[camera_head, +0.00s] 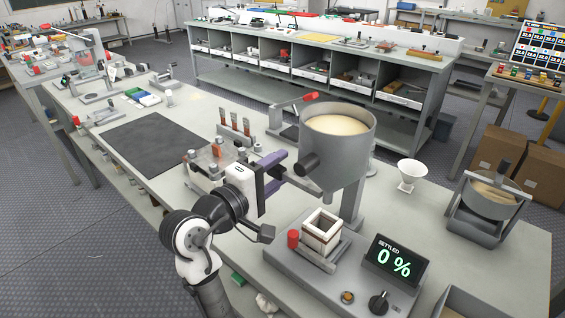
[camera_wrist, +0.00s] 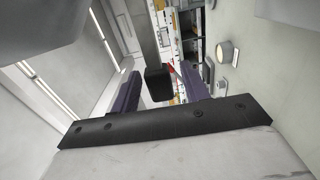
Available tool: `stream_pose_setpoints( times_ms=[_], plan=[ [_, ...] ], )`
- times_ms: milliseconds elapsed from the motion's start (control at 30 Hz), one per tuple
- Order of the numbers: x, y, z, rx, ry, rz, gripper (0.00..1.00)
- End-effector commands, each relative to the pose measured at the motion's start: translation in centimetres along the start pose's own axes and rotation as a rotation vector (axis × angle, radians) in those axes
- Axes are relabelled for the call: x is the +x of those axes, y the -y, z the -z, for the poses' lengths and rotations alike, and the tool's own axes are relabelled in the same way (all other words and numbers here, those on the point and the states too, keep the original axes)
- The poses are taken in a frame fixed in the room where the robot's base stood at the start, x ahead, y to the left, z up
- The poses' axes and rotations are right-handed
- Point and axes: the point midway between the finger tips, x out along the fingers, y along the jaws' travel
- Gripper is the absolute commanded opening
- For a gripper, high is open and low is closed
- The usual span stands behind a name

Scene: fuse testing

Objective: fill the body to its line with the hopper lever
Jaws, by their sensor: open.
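The grey hopper (camera_head: 345,150) holds pale powder and stands over the test station. Its lever ends in a black knob (camera_head: 307,164) at the hopper's lower left. The white, square, hollow body (camera_head: 321,228) stands upright on the station below, with brownish edges; its inside and line cannot be made out. The display (camera_head: 396,263) reads "SETTLED 0 %". My gripper (camera_head: 281,171) is open and empty, just left of the knob. In the wrist view the black knob (camera_wrist: 158,83) appears between the two purple fingers; contact cannot be told.
A red knob (camera_head: 293,239) sits beside the body, and a black dial (camera_head: 378,302) is on the station's front. A white funnel cup (camera_head: 411,173) and a grey pot on a stand (camera_head: 490,200) are to the right. A dark mat (camera_head: 155,150) lies left.

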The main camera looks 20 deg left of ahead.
Motion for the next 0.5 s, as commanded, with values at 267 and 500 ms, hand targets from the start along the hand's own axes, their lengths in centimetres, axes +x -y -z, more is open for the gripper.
stream_pose_setpoints(
  times_ms=[267,500],
  plan=[
    [2.0,0.0,0.0,0.001,0.0,0.0,0.45],
    [2.0,0.0,0.0,0.001,-0.001,0.0,0.45]
  ],
)
